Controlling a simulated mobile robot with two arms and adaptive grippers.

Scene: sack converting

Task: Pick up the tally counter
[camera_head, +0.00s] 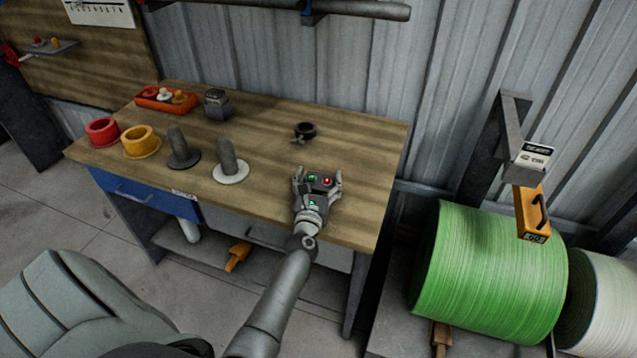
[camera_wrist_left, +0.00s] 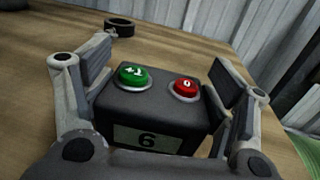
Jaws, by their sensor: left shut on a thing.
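The tally counter (camera_wrist_left: 152,120) is a dark box with a green "+1" button, a red "0" button and a "6" on its front. In the head view the tally counter (camera_head: 320,184) is at the right front of the wooden workbench. My left gripper (camera_head: 318,180) is around it, with one finger on each side. In the left wrist view my left gripper (camera_wrist_left: 160,95) is shut on the counter. Whether the counter touches the bench top cannot be told. My right gripper is not in view.
The workbench (camera_head: 365,160) also holds a black ring clamp (camera_head: 304,131), a grey block (camera_head: 216,103), an orange tray (camera_head: 166,98), red and yellow rings (camera_head: 140,141) and two grey spindles (camera_head: 228,160). A green roll (camera_head: 490,270) stands right of the bench.

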